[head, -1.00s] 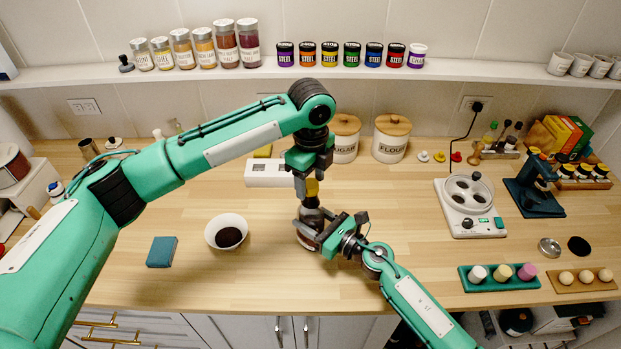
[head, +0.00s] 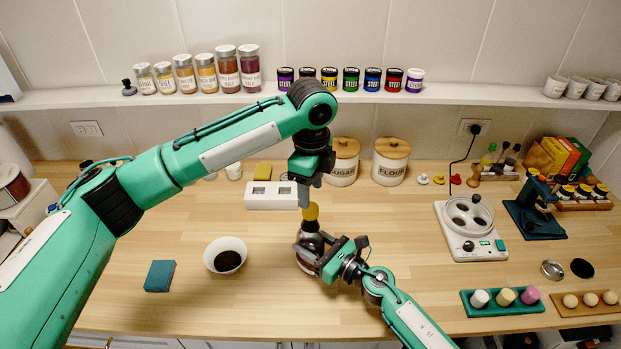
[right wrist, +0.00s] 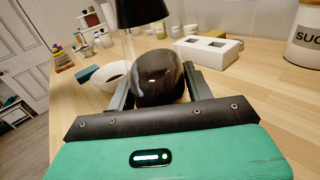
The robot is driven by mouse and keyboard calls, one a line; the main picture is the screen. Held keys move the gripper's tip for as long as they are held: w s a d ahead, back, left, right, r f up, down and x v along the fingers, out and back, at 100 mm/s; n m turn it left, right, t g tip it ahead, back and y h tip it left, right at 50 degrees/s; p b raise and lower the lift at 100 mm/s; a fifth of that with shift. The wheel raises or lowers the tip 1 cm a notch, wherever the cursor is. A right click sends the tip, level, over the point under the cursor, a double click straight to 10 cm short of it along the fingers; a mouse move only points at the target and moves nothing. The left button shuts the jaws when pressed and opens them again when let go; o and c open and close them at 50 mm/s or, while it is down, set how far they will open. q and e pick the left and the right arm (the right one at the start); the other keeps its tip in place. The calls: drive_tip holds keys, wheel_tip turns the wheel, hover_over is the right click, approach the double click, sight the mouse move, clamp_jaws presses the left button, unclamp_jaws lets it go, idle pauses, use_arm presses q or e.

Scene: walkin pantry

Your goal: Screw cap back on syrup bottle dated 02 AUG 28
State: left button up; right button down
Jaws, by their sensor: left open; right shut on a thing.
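The dark syrup bottle (head: 309,240) stands upright at the counter's front middle. A yellow cap (head: 311,212) sits on top of its neck; I cannot tell how tightly. The date on its label is not readable. My right gripper (head: 318,264) is shut around the bottle's body. The right wrist view shows the rounded dark bottle (right wrist: 158,80) between the fingers. My left gripper (head: 308,192) is open, pointing down just above the cap, one finger showing close beside the cap's top. Whether it touches the cap cannot be told.
A white bowl (head: 225,255) with dark contents and a teal box (head: 160,276) lie left of the bottle. A white block with square openings (head: 270,196) and sugar and flour canisters (head: 390,162) stand behind. A white appliance (head: 470,230) stands right. The counter between is clear.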

sight(311, 207)
use_arm(q)
drive_tip(key=n, duration=0.2)
drive_tip(key=r+n, duration=0.1)
drive_tip(key=n, duration=0.1)
drive_tip(key=shift+r+n, duration=0.1)
drive_tip(key=shift+n, duration=0.3)
drive_tip(key=n, duration=0.3)
drive_tip(key=shift+r, duration=0.3)
drive_tip(key=n, duration=0.3)
drive_tip(key=r+n, duration=0.1)
drive_tip(key=n, duration=0.2)
drive_tip(key=shift+f, duration=3.95)
drive_tip(key=shift+c, duration=0.4)
drive_tip(key=c, duration=1)
drive_tip(key=shift+o, duration=0.2)
